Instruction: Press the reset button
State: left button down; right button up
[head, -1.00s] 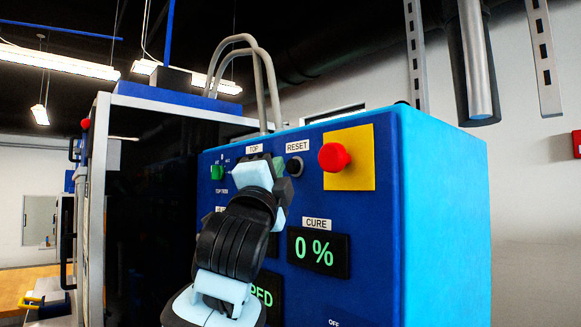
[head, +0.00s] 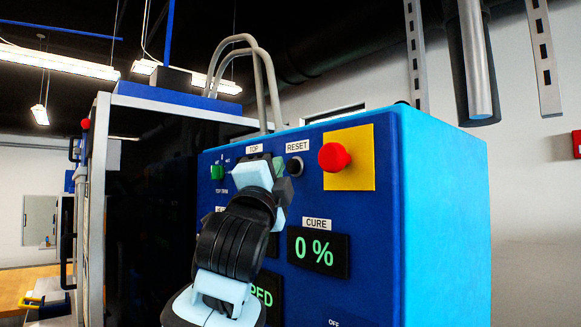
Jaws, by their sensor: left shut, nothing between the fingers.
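The reset button (head: 295,167) is a small round black button under a white RESET label (head: 298,146), on the upper part of a blue control panel (head: 375,215). My left gripper (head: 277,164) is shut and empty. I cannot tell whether the fingertips touch the panel. The gripper and wrist hide part of the panel's left side. My right gripper is not in view.
A red mushroom button (head: 334,157) on a yellow plate (head: 362,175) sits right of the reset button. A green switch (head: 217,172) is at the panel's left. A CURE display (head: 318,251) reads 0 %. A dark-fronted cabinet (head: 150,200) stands at left.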

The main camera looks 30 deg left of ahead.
pick_arm(q)
jog(key=shift+w+d, duration=0.1)
jog(key=shift+w, duration=0.1)
dwell(0.5)
jog(key=shift+w+d, duration=0.1)
jog(key=shift+w, duration=0.1)
jog(key=shift+w+d, duration=0.15)
jog(key=shift+w, duration=0.35)
dwell(1.1)
jog(key=shift+s+a, duration=0.3)
jog(key=shift+s, duration=0.55)
jog(key=shift+s+a, duration=0.35)
jog(key=shift+s, duration=0.45)
jog(key=shift+s+a, duration=0.3)
jog(key=shift+s, duration=0.45)
jog(key=shift+s+a, duration=0.35)
jog(key=shift+s, duration=0.45)
jog(key=shift+f, duration=0.1)
